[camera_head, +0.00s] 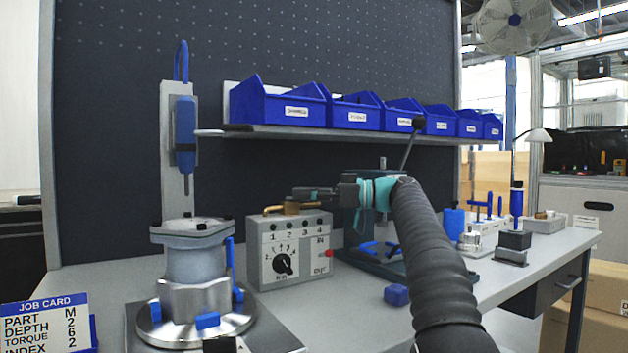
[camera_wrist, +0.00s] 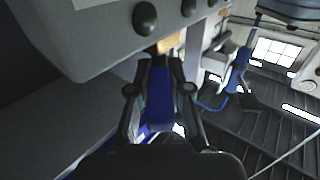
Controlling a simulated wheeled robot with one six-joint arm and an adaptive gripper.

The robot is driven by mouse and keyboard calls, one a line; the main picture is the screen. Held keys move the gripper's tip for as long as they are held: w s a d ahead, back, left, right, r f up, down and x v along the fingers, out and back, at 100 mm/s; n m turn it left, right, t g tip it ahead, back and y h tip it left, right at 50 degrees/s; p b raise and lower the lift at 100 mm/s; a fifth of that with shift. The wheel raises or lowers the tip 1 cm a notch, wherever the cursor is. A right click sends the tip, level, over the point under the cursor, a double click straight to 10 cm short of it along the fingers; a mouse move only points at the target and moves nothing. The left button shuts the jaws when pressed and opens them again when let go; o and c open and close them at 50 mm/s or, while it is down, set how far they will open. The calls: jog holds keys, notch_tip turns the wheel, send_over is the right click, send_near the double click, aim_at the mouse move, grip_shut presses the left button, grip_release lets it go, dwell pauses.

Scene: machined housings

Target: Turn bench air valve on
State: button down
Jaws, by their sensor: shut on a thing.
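The bench air valve has a brass body (camera_head: 291,209) on top of the grey control box (camera_head: 290,250). The brass also shows in the wrist view (camera_wrist: 173,42), just beyond the fingertips. My gripper (camera_head: 300,193) reaches in from the right, just above the brass body. In the wrist view my gripper (camera_wrist: 160,88) has its two fingers on either side of a blue lever (camera_wrist: 160,100) and is shut on it. The lever points from the brass back toward my palm. In the head view the lever is hidden by my gripper.
The control box has a black dial (camera_head: 284,264) and a red button (camera_head: 328,254) at its right side. A metal housing (camera_head: 195,265) stands in a round fixture to the left. A shelf of blue bins (camera_head: 290,104) hangs above. A small blue block (camera_head: 397,295) lies on the bench.

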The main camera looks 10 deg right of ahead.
jog(key=shift+w+g+p, duration=0.15)
jog(key=shift+g+p, duration=0.15)
jog(key=c, duration=1.1)
grip_release()
jog(key=shift+a, duration=0.1)
jog(key=shift+o, duration=0.2)
jog(key=v, duration=1.2)
jog(key=shift+f, duration=0.1)
